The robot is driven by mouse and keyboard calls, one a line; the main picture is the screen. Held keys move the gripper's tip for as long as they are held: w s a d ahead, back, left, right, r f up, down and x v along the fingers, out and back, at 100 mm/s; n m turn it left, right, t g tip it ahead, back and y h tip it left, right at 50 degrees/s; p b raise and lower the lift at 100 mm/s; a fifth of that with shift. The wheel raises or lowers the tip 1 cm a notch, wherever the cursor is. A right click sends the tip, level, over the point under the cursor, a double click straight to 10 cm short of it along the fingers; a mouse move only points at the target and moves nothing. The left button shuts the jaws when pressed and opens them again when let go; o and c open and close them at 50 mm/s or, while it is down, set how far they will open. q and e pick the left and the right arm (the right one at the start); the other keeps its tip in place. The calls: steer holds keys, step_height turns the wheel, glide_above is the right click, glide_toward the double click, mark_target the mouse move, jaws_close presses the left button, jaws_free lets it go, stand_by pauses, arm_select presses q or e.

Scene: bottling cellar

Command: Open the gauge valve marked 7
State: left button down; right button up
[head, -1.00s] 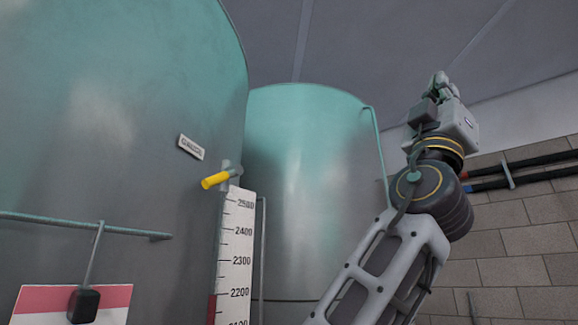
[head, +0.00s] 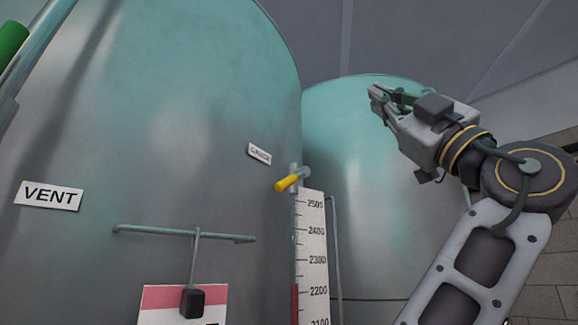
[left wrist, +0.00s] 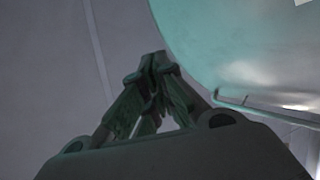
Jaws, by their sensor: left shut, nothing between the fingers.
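A small valve with a yellow handle (head: 287,183) sits at the top of the level gauge scale (head: 312,250), on the edge of the large near tank (head: 180,110). A small tilted label (head: 259,153) is on the tank just above and left of it; its lettering looks like "GAUGE", and I can read no 7.
A "VENT" label (head: 48,195) and a horizontal bar (head: 185,232) with a hanging black weight (head: 192,303) are on the near tank. A pipe with a green part (head: 12,42) is at upper left. The farther tank (head: 340,130) stands behind.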

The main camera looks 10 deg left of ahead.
arm_select(q)
steer(key=s+a+f+g+h, duration=0.1)
steer(key=a+f+g, duration=0.8)
steer(key=g, duration=0.1)
steer(key=shift+a+n+g, duration=0.15)
steer(key=shift+n+g, duration=0.15)
steer(key=shift+s, duration=0.1)
step_height(320, 180, up, 4)
steer(key=p, duration=0.2)
glide_above(289, 181)
steer(key=s, duration=0.5)
steer(key=shift+w+d+f, duration=0.25)
steer(key=shift+w+f, duration=0.35)
steer(key=shift+f, duration=0.2)
steer(key=shift+w+d+f, duration=0.2)
steer(key=shift+w+f, duration=0.35)
steer(key=shift+f, duration=0.2)
